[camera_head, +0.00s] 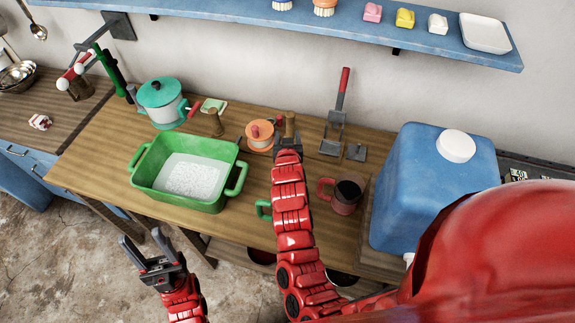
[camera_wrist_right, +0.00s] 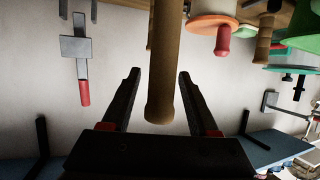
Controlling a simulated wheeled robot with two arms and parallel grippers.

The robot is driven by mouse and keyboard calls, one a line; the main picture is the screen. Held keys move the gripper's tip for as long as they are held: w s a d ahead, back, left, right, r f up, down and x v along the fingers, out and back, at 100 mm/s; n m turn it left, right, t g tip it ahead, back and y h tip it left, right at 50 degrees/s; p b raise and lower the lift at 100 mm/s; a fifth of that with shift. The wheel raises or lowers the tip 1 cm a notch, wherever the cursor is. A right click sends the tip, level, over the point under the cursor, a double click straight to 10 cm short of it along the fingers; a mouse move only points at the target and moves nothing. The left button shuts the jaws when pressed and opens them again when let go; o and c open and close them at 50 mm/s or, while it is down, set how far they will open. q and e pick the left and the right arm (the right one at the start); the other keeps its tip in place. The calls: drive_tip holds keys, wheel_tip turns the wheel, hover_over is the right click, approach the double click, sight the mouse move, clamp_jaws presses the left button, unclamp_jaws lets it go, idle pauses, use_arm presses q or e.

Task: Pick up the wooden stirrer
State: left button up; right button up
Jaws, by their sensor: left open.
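A wooden stirrer (camera_head: 289,124) with a round brown handle stands at the middle back of the table. Its handle (camera_wrist_right: 163,80) fills the middle of the right wrist view, its rounded end between the fingers. My right gripper (camera_head: 287,142) is at the handle; its open fingers (camera_wrist_right: 158,75) lie on both sides of it with a gap visible. Its lower part is hidden in the head view. My left gripper (camera_head: 143,238) is open and empty, in front of the table's front edge and away from the stirrer.
A green basin (camera_head: 146,178) of whitish contents stands left of my right arm. An orange-lidded pot (camera_head: 261,134), another wooden handle (camera_head: 216,122) and a teal-lidded pot (camera_head: 161,94) are to the left. A red mug (camera_head: 343,194) and a blue canister (camera_head: 420,177) stand to the right. A blue shelf (camera_head: 200,9) overhangs behind.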

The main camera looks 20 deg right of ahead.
clamp_jaws()
idle(0.3)
